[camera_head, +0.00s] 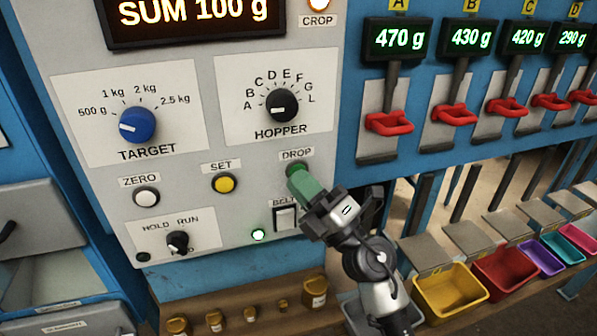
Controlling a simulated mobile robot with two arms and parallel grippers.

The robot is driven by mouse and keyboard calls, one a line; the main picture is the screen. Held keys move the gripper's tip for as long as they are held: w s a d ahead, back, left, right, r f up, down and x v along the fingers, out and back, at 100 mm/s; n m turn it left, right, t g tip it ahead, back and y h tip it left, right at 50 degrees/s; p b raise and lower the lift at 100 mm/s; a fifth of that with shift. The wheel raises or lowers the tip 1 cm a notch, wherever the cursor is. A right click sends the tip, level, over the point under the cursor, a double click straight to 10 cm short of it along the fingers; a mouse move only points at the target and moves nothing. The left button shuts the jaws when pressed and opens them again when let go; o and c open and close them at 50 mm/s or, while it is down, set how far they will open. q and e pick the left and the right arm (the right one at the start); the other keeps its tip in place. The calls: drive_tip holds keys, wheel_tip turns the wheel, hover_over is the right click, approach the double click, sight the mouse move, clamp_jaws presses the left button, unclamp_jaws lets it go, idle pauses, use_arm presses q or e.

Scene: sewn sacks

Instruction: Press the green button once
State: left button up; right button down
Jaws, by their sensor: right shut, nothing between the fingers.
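The green button (293,167) is on the grey panel just under the DROP label. Most of it is hidden behind my right gripper (301,181). The right gripper comes up from the lower right with its greenish fingers shut and empty. Its fingertips are at the button in the picture; I cannot tell whether they touch it or how far it is pushed in. My left gripper is not in view.
The HOPPER knob (281,105) is above. Red handles (389,123) and coloured bins (447,292) are to the right. Brass weights (314,290) stand below.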

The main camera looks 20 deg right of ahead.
idle(0.5)
drive_tip(key=shift+s, duration=0.75)
drive_tip(key=shift+p, duration=0.3)
drive_tip(key=s, duration=0.5)
drive_tip(key=shift+d+p, duration=0.1)
drive_tip(key=shift+p, duration=0.25)
